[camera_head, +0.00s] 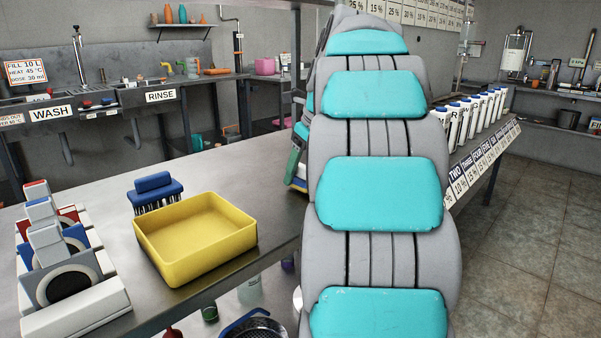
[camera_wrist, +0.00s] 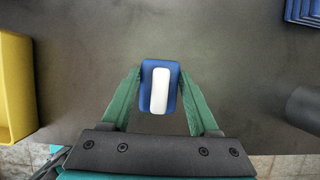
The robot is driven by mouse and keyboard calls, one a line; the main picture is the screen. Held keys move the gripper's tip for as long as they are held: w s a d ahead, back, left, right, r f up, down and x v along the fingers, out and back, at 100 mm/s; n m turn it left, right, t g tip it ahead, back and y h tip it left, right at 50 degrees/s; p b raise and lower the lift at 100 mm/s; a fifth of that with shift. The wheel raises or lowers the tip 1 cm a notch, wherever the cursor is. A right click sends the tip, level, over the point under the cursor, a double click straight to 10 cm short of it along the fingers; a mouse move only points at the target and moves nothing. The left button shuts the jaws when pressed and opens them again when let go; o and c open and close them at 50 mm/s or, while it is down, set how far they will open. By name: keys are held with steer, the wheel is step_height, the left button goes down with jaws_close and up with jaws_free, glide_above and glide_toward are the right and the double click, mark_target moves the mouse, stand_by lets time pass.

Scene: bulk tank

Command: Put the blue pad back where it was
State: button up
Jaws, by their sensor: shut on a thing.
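The blue pad (camera_wrist: 174,98) is a small blue block with a white, rounded bar on top. It sits between the two green fingers of my gripper (camera_wrist: 161,75) in the wrist view. The fingers are shut on its left and right sides. A grey metal surface lies beneath it; I cannot tell whether the pad touches that surface. In the head view my own grey and turquoise arm covers the middle, and I cannot make out the pad clearly there.
A yellow tray (camera_head: 195,240) stands on the steel bench, with a blue brush (camera_head: 155,190) behind it. White blocks with dark discs (camera_head: 70,280) stand at left. Labelled white bottles (camera_head: 475,115) line the right. In the wrist view, a yellow wall (camera_wrist: 15,85) is left and a dark cylinder (camera_wrist: 303,107) right.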

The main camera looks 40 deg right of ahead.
steer(key=shift+f, duration=0.2)
steer(key=shift+f, duration=0.1)
steer(key=o, duration=1.2)
steer(key=p+v, duration=0.2)
steer(key=v, duration=1)
